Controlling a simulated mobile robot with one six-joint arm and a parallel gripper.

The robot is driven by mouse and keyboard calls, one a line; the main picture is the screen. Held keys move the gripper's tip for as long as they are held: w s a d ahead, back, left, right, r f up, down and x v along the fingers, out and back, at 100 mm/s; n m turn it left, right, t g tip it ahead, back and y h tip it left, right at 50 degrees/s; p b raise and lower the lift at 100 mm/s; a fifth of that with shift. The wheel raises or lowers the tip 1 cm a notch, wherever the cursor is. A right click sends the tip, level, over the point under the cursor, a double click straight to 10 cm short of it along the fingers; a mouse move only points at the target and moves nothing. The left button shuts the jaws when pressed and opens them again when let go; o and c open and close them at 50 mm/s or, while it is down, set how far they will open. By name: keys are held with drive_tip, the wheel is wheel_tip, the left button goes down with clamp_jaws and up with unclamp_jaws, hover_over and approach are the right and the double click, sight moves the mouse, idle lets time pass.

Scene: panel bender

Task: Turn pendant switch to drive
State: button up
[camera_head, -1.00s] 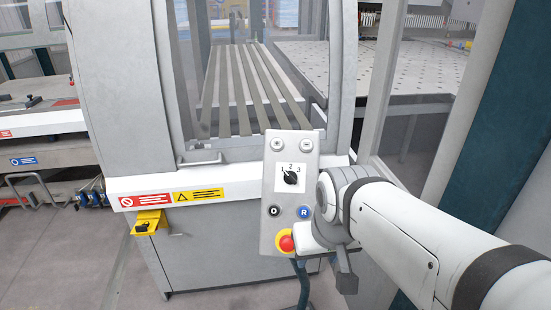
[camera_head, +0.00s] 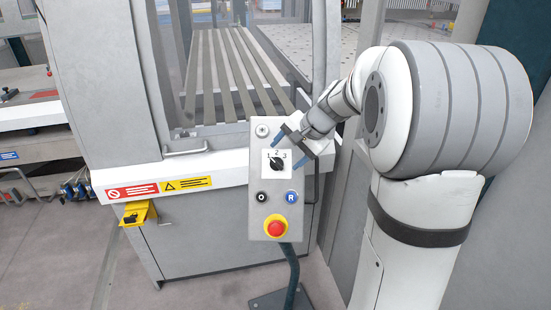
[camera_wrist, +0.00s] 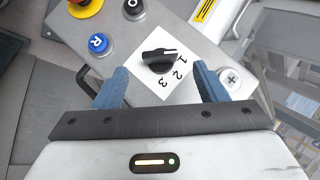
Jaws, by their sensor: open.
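The pendant (camera_head: 262,215) is a grey tilted panel on a dark post. Its black rotary switch (camera_head: 277,163) sits on a white plate marked 1, 2, 3. In the wrist view, the switch (camera_wrist: 157,61) has a white mark pointing close to the 1. My gripper (camera_head: 287,158) reaches in from the upper right of the pendant. Its blue fingers are open, one either side of the switch, as the wrist view also shows (camera_wrist: 160,69). The fingers do not appear to touch the knob; their exact distance from the panel is unclear.
Below the switch are a black O button (camera_head: 261,198), a blue R button (camera_head: 291,197) and a red emergency stop (camera_head: 275,228). A button (camera_head: 262,131) sits above. The grey machine housing (camera_head: 200,230) with a yellow foot pedal (camera_head: 137,214) stands behind and left.

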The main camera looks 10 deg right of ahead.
sight(279, 162)
drive_tip(key=x, duration=0.5)
drive_tip(key=shift+f+p, duration=0.15)
drive_tip(key=shift+p, duration=0.15)
